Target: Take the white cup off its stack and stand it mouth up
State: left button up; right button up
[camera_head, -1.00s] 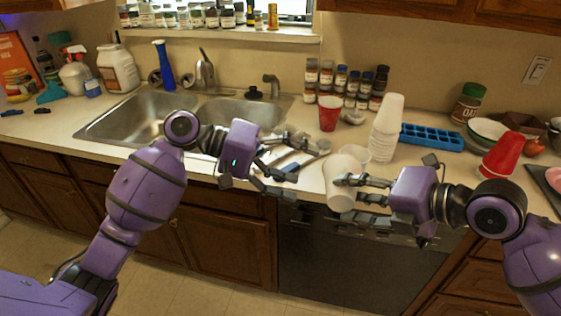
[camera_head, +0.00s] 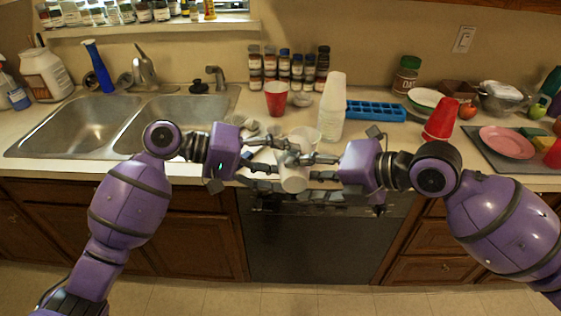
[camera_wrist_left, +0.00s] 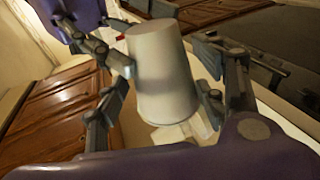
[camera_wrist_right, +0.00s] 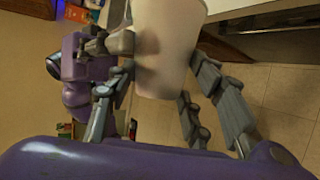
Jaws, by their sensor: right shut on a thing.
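The white cup (camera_head: 293,180) is held in the air in front of the counter's front edge, between my two grippers. In the left wrist view the cup (camera_wrist_left: 162,80) shows its narrow closed end towards the top; its mouth is hidden. My right gripper (camera_head: 312,168) is shut on the cup from the right; the right wrist view shows the cup (camera_wrist_right: 168,45) between its fingers. My left gripper (camera_head: 272,170) is open, with its fingers on either side of the cup and a gap on one side. A tall stack of white cups (camera_head: 332,105) stands on the counter behind.
A red cup (camera_head: 277,98) and a blue ice tray (camera_head: 375,111) stand behind. The sink (camera_head: 100,125) is at left. Utensils clutter the counter behind my left gripper.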

pick_arm(q)
jog(key=shift+d+r, duration=0.1)
jog(key=c, duration=0.6)
pick_arm(e)
jog(key=shift+f, duration=0.1)
pick_arm(q)
jog(key=shift+c, duration=0.8)
pick_arm(e)
jog(key=o, duration=0.8)
